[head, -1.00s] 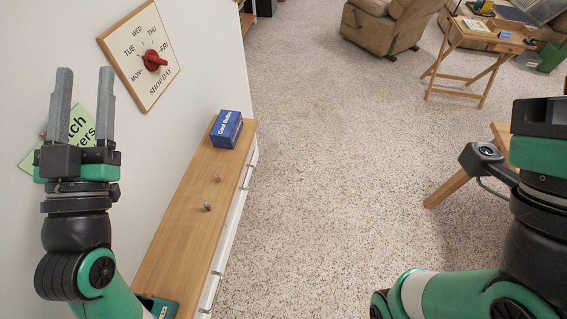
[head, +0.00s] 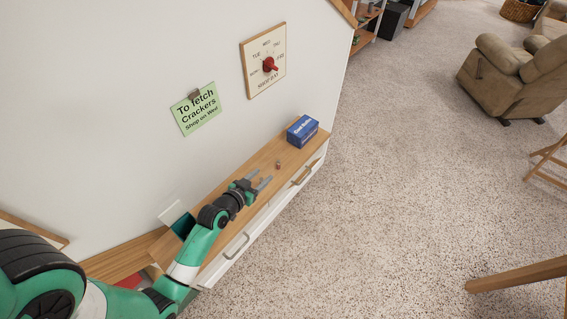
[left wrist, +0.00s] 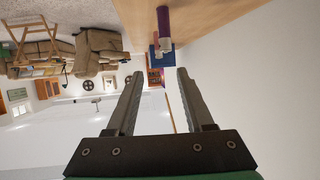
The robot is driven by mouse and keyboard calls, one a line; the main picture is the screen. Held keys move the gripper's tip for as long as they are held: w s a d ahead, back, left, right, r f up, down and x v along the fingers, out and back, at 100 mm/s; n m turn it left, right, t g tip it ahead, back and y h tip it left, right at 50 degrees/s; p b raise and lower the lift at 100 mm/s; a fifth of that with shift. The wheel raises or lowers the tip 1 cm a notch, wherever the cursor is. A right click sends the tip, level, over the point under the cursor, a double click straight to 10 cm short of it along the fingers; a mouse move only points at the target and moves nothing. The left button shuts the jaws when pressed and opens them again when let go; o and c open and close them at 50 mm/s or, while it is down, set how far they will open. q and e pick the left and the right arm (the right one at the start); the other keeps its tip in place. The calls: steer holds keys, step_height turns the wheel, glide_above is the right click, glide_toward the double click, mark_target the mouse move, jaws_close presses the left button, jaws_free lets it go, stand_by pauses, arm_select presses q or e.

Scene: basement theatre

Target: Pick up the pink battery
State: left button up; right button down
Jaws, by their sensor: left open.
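My left gripper (head: 260,179) is open and empty, low over the wooden cabinet top. In the left wrist view its two fingers (left wrist: 160,76) stand apart with nothing between them. A pink-purple battery (left wrist: 164,25) shows upright near the top of that tilted view, beyond the fingertips and apart from them. A second small battery-like item (head: 278,165) stands on the cabinet farther along, before the blue box; its colour is hard to tell. In the head view the nearer battery is mostly hidden by the gripper. My right gripper is out of view.
A blue box (head: 302,132) stands at the far end of the narrow cabinet top (head: 262,157). The wall, with a green note (head: 196,109) and a dial board (head: 264,61), runs close along the cabinet. Open carpet (head: 390,200) lies to the right.

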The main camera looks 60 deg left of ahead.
mark_target(278, 161)
arm_select(q)
steer(key=b+x, duration=0.4)
steer(key=x, duration=0.1)
steer(key=shift+w+f, duration=0.25)
steer(key=shift+f, duration=0.1)
steer(key=shift+w+a, duration=0.25)
steer(key=shift+w, duration=0.15)
steer(key=b+x, duration=0.5)
steer(key=shift+r, duration=0.15)
steer(key=shift+w+a+r, duration=0.1)
steer(key=shift+w+r, duration=0.05)
jaws_close()
